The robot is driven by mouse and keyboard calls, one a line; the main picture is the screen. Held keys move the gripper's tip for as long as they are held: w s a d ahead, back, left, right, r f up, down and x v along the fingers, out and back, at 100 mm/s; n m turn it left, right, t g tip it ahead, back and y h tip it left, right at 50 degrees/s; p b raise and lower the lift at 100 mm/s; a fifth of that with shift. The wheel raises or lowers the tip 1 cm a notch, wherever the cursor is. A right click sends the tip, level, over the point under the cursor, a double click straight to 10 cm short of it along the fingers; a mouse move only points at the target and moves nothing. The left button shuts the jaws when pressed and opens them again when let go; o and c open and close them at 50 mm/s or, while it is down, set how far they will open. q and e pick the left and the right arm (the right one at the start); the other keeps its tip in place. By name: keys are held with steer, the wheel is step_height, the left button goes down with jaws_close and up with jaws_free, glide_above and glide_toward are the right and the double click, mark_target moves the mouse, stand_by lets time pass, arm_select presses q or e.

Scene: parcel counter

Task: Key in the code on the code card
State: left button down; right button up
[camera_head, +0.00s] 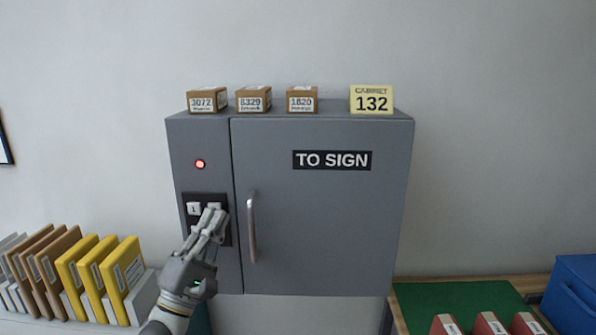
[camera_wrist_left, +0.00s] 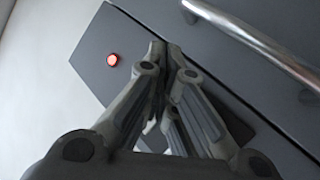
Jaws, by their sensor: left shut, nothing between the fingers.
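The code card (camera_head: 371,100) is yellow, reads "CABINET 132" and stands on top of the grey cabinet (camera_head: 330,230) at the right. The dark keypad (camera_head: 188,226) is on the cabinet's left panel; a key marked 1 (camera_head: 194,208) shows at its upper left. My left gripper (camera_head: 216,214) is shut and empty, its fingertips in front of the keypad, hiding most keys. I cannot tell whether they touch a key. In the left wrist view the shut fingers (camera_wrist_left: 166,48) cover the keypad. A red lamp (camera_head: 200,164) glows above the keypad. My right gripper is not in view.
The cabinet door, labelled "TO SIGN" (camera_head: 332,160), has a vertical handle (camera_head: 252,228) just right of the keypad. Small numbered boxes (camera_head: 254,100) stand on top. Yellow and brown folders (camera_head: 90,275) stand lower left. Red folders (camera_head: 490,323) and a blue box (camera_head: 574,295) are lower right.

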arm_select(q)
steer(key=shift+w, duration=0.2)
stand_by(0.5)
steer(key=shift+w+b, duration=0.3)
stand_by(0.3)
steer(key=shift+s, duration=0.5)
steer(key=shift+s+p, duration=0.1)
steer(key=shift+p, duration=0.2)
steer(key=s+p, duration=0.2)
steer(key=s, duration=0.3)
steer(key=shift+s+a, duration=0.1)
steer(key=shift+s, duration=0.3)
